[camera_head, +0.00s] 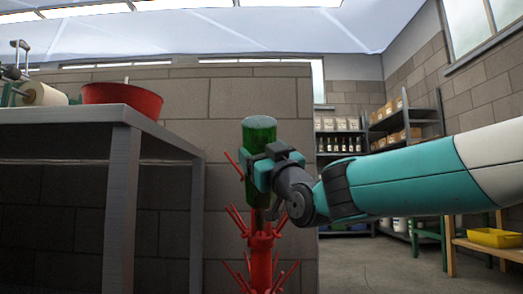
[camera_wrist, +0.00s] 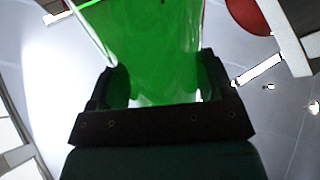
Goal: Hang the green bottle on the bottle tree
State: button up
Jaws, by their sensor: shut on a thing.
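The green bottle (camera_head: 259,132) is upright, its flat base end upward, in the head view. My gripper (camera_head: 262,168) is shut around the bottle's body from the right. In the wrist view the bottle (camera_wrist: 150,50) fills the space between the two fingers (camera_wrist: 162,88). The red bottle tree (camera_head: 262,245) stands directly below and behind the bottle, with pegs slanting up and outward. The bottle's lower end meets the top of the tree in the picture. Whether a peg is inside the neck is hidden by my gripper and cannot be told.
A grey table (camera_head: 122,115) on the left holds a red bowl (camera_head: 122,98) and a roll (camera_head: 43,94). A block wall (camera_head: 225,95) stands behind the tree. Shelves with bottles and boxes (camera_head: 397,125) are at the back right. A yellow tray (camera_head: 495,237) sits on a wooden bench at right.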

jog(key=shift+w+f, duration=0.65)
jog(key=shift+f, duration=0.2)
jog(key=o, duration=1.1)
jog(key=shift+f, duration=0.1)
